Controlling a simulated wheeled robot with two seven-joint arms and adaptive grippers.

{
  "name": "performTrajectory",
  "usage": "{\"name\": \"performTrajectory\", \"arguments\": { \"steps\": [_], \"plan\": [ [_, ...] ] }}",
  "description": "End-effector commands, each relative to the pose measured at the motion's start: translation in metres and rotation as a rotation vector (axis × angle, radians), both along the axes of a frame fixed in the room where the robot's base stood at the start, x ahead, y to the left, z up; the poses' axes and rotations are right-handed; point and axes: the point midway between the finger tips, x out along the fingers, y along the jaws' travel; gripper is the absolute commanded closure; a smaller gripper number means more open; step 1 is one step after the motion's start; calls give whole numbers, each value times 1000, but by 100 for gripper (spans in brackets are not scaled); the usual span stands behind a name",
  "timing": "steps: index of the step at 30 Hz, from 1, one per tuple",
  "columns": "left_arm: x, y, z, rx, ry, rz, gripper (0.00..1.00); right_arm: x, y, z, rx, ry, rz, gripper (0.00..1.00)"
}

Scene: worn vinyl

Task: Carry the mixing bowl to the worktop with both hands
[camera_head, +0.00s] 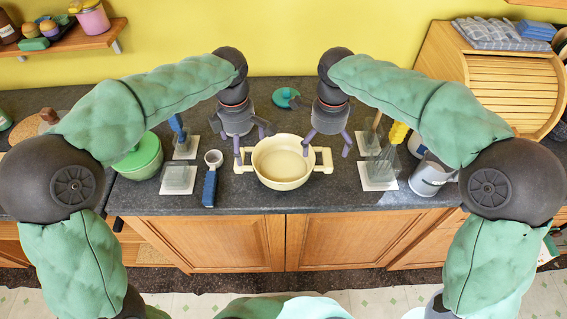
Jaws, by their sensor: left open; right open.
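The cream mixing bowl (283,180) stands upright on the dark grey worktop (262,202), near its front edge. It has a handle on its left and another on its right. My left gripper (254,143) is open, with its fingers above and behind the left handle (240,161). My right gripper (327,148) is open above and behind the right handle (325,160). Whether any finger touches the bowl, I cannot tell. Nothing shows between the fingers of either gripper.
Left of the bowl are a blue-handled tool (210,180), clear holders on white bases (179,191) and a green-lidded pot (140,160). Right of it are more holders (378,185) and a grey jug (430,178). A teal round object (285,97) lies behind. A wooden bread bin (500,85) stands back right.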

Motion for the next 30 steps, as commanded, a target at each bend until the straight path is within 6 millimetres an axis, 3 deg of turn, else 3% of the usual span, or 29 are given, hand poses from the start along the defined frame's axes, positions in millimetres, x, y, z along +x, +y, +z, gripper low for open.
{"name": "performTrajectory", "arguments": {
  "steps": [6,12,26,30],
  "plan": [
    [-1,0,-37,1,3,0,0,-1,0,-37,0,4,0,0],
    [0,0,-58,1,2,1,0,0,0,-58,0,1,-1,0],
    [0,0,-66,0,1,0,0,0,0,-66,1,0,-1,0],
    [0,0,-66,1,1,0,40,0,0,-66,1,0,-1,40]
  ]
}}
